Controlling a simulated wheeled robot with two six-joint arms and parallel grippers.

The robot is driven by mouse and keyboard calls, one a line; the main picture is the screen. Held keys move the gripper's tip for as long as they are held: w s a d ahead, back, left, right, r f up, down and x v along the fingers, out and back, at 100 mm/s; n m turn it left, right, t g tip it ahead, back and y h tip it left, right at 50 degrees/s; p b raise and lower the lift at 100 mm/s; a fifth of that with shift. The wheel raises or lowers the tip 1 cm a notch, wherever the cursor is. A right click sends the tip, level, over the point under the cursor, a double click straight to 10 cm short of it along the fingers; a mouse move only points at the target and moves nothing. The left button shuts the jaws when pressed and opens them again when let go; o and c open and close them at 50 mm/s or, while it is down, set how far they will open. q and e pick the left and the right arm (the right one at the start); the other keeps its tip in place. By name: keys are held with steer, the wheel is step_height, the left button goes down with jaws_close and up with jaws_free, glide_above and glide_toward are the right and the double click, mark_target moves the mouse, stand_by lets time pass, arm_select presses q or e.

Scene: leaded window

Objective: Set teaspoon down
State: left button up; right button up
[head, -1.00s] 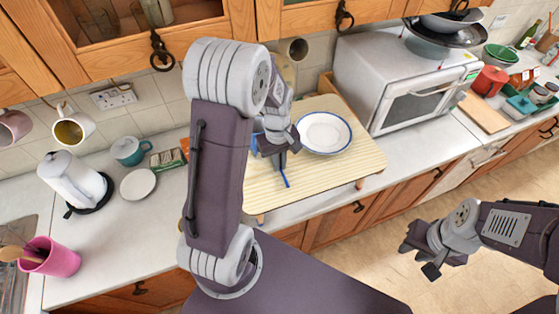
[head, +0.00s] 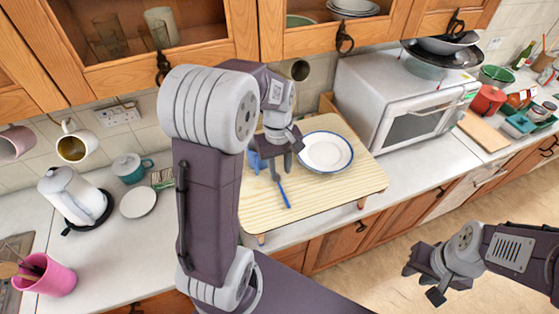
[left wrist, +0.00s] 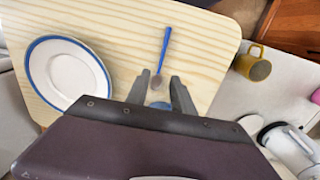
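The teaspoon (head: 283,191) has a blue handle and lies on the light wooden board (head: 350,186), left of the plate. In the left wrist view the teaspoon (left wrist: 163,50) points away from the gripper, its bowl end between the fingertips. My left gripper (head: 281,163) is just above the bowl end; its fingers (left wrist: 158,86) stand apart with clear gaps beside the spoon. My right gripper (head: 423,283) is open and empty over the floor, off the counter.
A white plate with a blue rim (head: 325,152) lies right of the spoon. A microwave (head: 400,95) stands behind right. A kettle (head: 75,197), teal pot (head: 130,168) and pink holder (head: 47,276) are at left. The board's front right is bare.

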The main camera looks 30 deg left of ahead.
arm_select(q)
step_height(320, 180, up, 5)
steer(key=s+d+f+m, duration=0.1)
steer(key=f+m, duration=0.1)
steer(key=s+d+f+m, duration=0.1)
steer(key=s+f, duration=0.1)
steer(key=s+d+f+m, duration=0.1)
steer(key=d+f+m, duration=0.1)
steer(key=shift+s+f+m+t, duration=0.3)
steer(key=shift+s, duration=0.1)
steer(key=s+f+m, duration=0.1)
steer(key=s+d+f+m, duration=0.2)
steer(key=s, duration=0.1)
steer(key=shift+m+t, duration=0.3)
steer(key=shift+s+f, duration=0.2)
steer(key=shift+s, duration=0.2)
steer(key=shift+w, duration=0.1)
steer(key=shift+a, duration=0.1)
